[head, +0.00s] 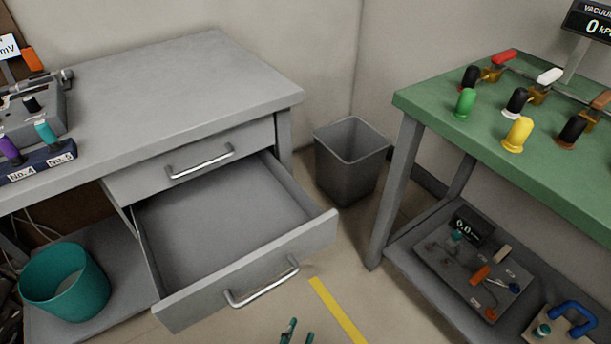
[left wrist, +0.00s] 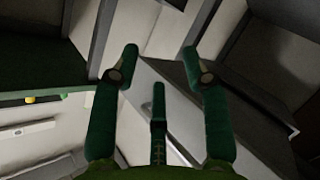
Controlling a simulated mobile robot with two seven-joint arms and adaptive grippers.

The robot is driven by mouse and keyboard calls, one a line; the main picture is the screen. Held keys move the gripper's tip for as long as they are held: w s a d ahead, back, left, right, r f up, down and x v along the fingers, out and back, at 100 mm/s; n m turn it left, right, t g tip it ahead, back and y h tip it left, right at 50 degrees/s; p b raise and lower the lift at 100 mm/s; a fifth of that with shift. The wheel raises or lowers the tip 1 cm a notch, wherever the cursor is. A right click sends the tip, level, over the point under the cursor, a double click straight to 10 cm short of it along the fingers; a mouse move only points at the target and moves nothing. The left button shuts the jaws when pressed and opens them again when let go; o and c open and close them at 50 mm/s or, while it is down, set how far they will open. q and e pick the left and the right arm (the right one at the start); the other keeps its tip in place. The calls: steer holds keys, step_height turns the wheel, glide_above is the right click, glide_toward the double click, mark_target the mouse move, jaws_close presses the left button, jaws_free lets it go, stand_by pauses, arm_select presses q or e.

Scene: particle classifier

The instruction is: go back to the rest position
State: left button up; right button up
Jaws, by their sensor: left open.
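My left gripper (head: 297,332) shows at the bottom edge of the head view, just its dark green fingertips, in front of and below the open drawer. In the left wrist view its fingers (left wrist: 160,52) are spread apart with nothing between them. The pulled-out lower drawer (head: 235,271) of the grey desk is empty, and its front has a silver handle (head: 262,284). The gripper is apart from that handle. My right gripper is not in view.
The grey desk (head: 180,85) stands left, with a shut upper drawer (head: 190,165) and a teal bin (head: 65,283) below. A grey waste bin (head: 349,160) stands between it and the green-topped bench (head: 440,105). Bare floor with a yellow strip (head: 337,310) lies between.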

arm_select(q)
steer(key=s+a+f+m+g+y, duration=0.2)
steer(key=s+a+f+m+g, duration=0.3)
steer(key=a, duration=0.4)
steer(key=s+a+f+m+g+y, duration=0.2)
steer(key=a+f+m+g+y, duration=0.15)
steer(key=a+f+g, duration=0.35)
steer(key=s+a+r+p, duration=0.2)
steer(key=s+p, duration=0.7)
steer(key=p, duration=0.2)
steer(key=s+a+r+g+p, duration=0.1)
steer(key=s+a+r+p, duration=0.1)
steer(key=s+p, duration=0.6)
steer(key=r+m+h+p, duration=0.1)
steer(key=p, duration=0.3)
steer(key=shift+s+r, duration=0.3)
steer(key=shift+s, duration=0.1)
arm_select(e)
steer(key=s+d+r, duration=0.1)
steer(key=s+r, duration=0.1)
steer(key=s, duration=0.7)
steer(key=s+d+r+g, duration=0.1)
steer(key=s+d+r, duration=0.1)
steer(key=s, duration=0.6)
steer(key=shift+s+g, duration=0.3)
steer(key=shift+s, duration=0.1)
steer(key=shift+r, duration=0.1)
